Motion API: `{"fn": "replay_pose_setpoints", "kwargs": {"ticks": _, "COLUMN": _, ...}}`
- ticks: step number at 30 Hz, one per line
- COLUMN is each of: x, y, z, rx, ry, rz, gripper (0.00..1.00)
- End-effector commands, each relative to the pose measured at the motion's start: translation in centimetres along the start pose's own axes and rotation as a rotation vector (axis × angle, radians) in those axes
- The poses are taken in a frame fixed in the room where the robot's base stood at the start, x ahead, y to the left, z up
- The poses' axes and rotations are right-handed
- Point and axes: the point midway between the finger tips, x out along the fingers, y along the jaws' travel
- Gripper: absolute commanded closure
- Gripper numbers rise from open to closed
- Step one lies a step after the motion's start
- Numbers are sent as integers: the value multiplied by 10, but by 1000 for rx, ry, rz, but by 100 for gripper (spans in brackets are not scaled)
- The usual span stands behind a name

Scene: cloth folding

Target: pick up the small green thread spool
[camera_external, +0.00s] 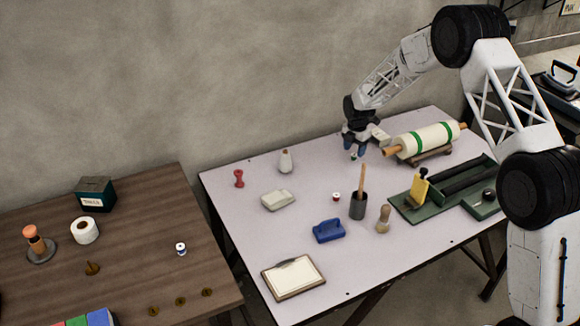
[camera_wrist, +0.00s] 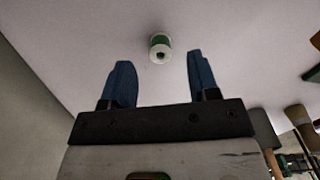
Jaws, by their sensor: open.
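The small green thread spool (camera_wrist: 160,48) with white ends stands on the pale table in the wrist view, just beyond and between my fingertips. It also shows as a small green and white spot (camera_external: 353,156) under my gripper in the external view. My gripper (camera_wrist: 158,75) has two blue fingers, spread apart with nothing between them. In the external view my gripper (camera_external: 357,148) points down at the far side of the pale table, close to the spool. The fingers partly crowd the spool there, so the exact gap cannot be told.
A fabric roll with green bands (camera_external: 428,140) on a wooden stand is close on the right. A green tray (camera_external: 405,207) lies nearer. A dark cup with a stick (camera_external: 358,206), a red spool (camera_external: 336,197) and a blue block (camera_external: 328,231) stand in front.

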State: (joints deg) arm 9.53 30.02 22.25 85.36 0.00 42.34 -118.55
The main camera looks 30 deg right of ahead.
Motion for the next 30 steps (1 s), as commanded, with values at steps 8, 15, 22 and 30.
{"fn": "replay_pose_setpoints", "kwargs": {"ticks": 8, "x": 28, "y": -1, "z": 1, "rx": 0, "ry": 1, "rz": -1, "gripper": 45}}
{"fn": "replay_pose_setpoints", "kwargs": {"ticks": 15, "x": 32, "y": -1, "z": 1, "rx": 0, "ry": 0, "rz": 0, "gripper": 45}}
{"fn": "replay_pose_setpoints", "kwargs": {"ticks": 22, "x": 32, "y": -1, "z": 1, "rx": 0, "ry": 0, "rz": 0, "gripper": 45}}
{"fn": "replay_pose_setpoints", "kwargs": {"ticks": 30, "x": 32, "y": -1, "z": 1, "rx": 0, "ry": 0, "rz": 0, "gripper": 62}}
